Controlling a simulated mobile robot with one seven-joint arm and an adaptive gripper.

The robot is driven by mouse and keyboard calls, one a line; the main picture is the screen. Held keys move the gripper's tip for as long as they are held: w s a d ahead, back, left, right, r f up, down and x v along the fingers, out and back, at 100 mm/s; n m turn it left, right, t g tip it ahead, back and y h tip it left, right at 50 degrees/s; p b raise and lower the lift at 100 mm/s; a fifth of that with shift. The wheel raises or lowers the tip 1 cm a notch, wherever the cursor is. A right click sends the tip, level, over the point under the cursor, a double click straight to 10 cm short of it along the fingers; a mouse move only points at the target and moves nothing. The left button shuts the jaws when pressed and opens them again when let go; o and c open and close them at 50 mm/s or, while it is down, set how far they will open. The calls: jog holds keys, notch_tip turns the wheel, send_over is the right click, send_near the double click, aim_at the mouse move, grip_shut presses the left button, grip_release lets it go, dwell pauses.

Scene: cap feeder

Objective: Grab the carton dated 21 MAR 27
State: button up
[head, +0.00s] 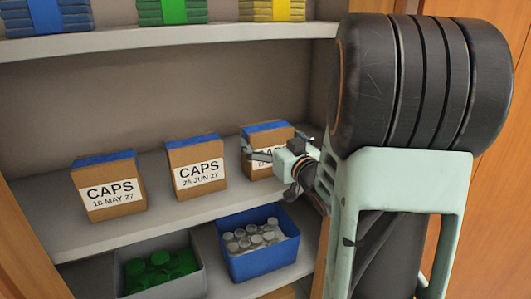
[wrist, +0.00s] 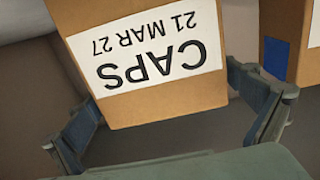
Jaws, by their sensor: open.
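The carton dated 21 MAR 27 (wrist: 150,100) is brown with a white CAPS label, upside down in the wrist view. In the head view it is the rightmost carton (head: 264,139) on the middle shelf, blue-topped, its label partly hidden by my gripper. My gripper (head: 272,146) is open in front of it. In the wrist view its fingers (wrist: 160,86) stand on either side of the carton, with nothing clearly gripped. Whether either finger touches it, I cannot tell.
Cartons dated 16 MAY 27 (head: 108,190) and 25 JUN 27 (head: 195,168) stand to the left on the same shelf (head: 160,218). Below are a grey bin (head: 198,268) of green caps and a blue bin (head: 266,267) of pale caps. An upper shelf (head: 180,39) holds coloured stacks.

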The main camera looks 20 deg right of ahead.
jog(key=shift+w, duration=0.7)
jog(key=shift+r, duration=0.1)
jog(key=c, duration=1.2)
